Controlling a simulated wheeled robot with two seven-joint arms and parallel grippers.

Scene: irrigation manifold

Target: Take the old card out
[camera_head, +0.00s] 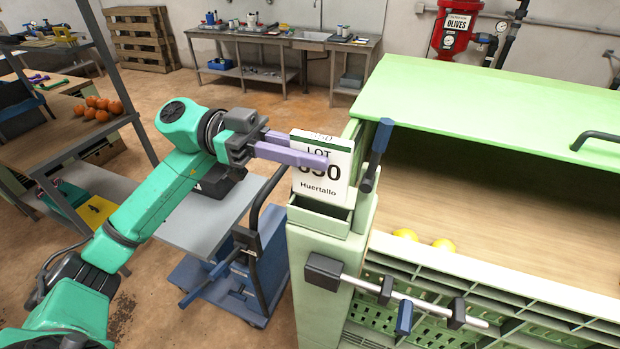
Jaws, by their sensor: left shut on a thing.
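The white card (322,188) with a green top band reads "LOT", a number ending in "30" and "Huertallo". It stands upright over the small green holder (320,223) on the near left corner of the green cabinet. Its lower edge overlaps the holder's mouth; I cannot tell whether it is still inside. My left gripper (320,158) is shut on the card, coming from the left, with a purple finger across the front of it and hiding part of the number. My right gripper is not in view.
The green cabinet (470,99) fills the right side, with two yellow fruits (444,245) inside. A dark blue-tipped lever (377,152) stands just right of the card.

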